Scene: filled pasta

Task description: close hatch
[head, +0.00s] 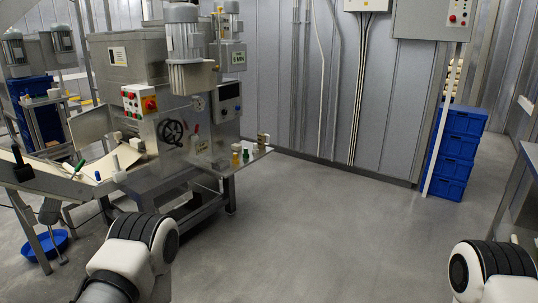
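The large steel pasta machine (182,130) stands at the left. A flat metal panel (90,125) sticks out from its left side, above the sloping conveyor, and looks like a hatch standing open. A dark gap shows beside it on the machine; its hinge is too small to make out. Parts of my two arms, white with black ribbed joints, show at the bottom left and bottom right. No gripper fingers can be made out on either arm. Both arm parts are well apart from the panel.
A sloping conveyor (60,185) runs left from the machine. A small side shelf (240,165) holds bottles. A blue basin (45,243) is on the floor. Blue crates (455,150) are stacked at the right wall. The middle floor (320,215) is clear. A table edge (525,185) is at right.

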